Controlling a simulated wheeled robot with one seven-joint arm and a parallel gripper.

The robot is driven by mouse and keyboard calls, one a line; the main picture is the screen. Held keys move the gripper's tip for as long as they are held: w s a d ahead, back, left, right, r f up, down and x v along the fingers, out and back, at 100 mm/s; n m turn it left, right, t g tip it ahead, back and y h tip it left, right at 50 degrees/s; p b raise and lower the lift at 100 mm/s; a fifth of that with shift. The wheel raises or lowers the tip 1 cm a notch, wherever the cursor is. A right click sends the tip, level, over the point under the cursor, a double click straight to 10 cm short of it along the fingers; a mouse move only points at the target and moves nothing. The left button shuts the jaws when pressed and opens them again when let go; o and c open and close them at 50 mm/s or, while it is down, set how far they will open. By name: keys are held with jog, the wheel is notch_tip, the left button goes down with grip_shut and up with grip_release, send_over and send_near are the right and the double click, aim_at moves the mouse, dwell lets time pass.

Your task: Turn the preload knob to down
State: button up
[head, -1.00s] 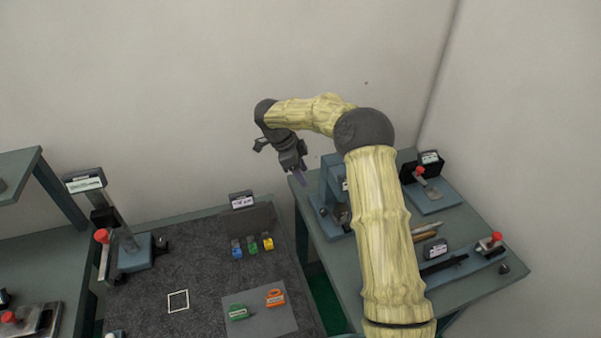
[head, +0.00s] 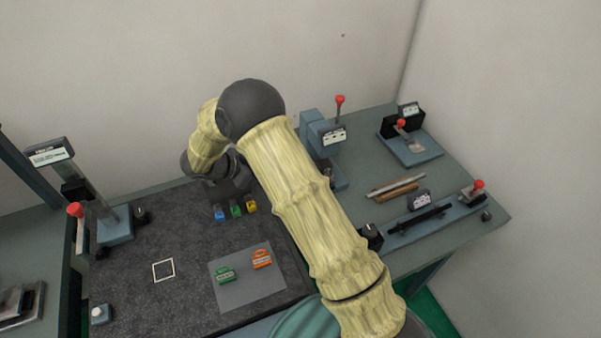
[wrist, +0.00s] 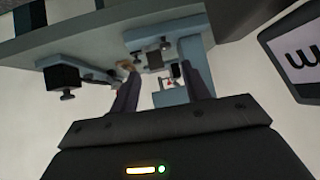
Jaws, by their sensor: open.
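No readable label singles out the preload knob. A dark knob (head: 371,232) stands at the front left of the right table, just right of my forearm. Another dark knob (head: 142,215) sits beside the left stand on the mat. The wrist view is tilted and shows a black block with a small knob (wrist: 66,94) at left. My gripper (wrist: 162,78) is open, its two fingers apart with nothing between them. Beyond them is blue-grey fixture work with small dark knobs. In the head view the fingers are hidden; only my dark wrist shows over the mat's back.
The right table holds a blue stand with a red-topped lever (head: 339,108), a second lever fixture (head: 410,145) and a slide rail (head: 435,215). A grey plate (head: 250,285) carries green and orange tags.

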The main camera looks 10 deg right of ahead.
jog(key=s+n+t, duration=0.1)
jog(key=s+f+n+t+b, duration=0.1)
jog(key=s+t, duration=0.1)
jog(key=s+n+t+h, duration=0.1)
jog(key=s+n, duration=0.1)
jog(key=shift+s+a+f+t+b, duration=0.2)
jog(key=shift+a+f+t+b, duration=0.1)
jog(key=shift+t+b, duration=0.1)
jog(key=shift+w, duration=0.1)
jog(key=p+x, duration=0.3)
jog(key=x, duration=1.4)
jog(key=shift+d+p, duration=0.2)
jog(key=shift+p, duration=0.2)
jog(key=c, duration=1)
